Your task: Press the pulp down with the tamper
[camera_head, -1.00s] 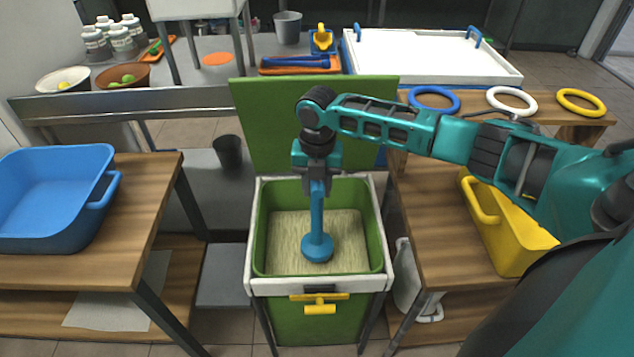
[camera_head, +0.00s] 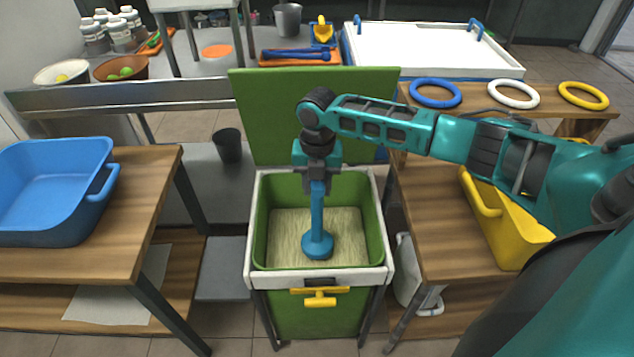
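The blue tamper (camera_head: 317,222) stands upright inside the green bin (camera_head: 262,225), its round foot on or just above the pale fibrous pulp (camera_head: 345,232). My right gripper (camera_head: 317,182) is shut on the top of the tamper's handle, above the bin. The pulp looks level across the bin's floor. Whether the foot presses into it cannot be told. The green lid (camera_head: 285,115) stands open behind the bin. My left gripper is not in view.
A blue tub (camera_head: 60,225) sits on the left wooden table. A yellow bin (camera_head: 505,232) stands on the right table, below my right arm. Blue, white and yellow rings (camera_head: 435,93) lie behind it. A dark cup (camera_head: 228,146) stands left of the lid.

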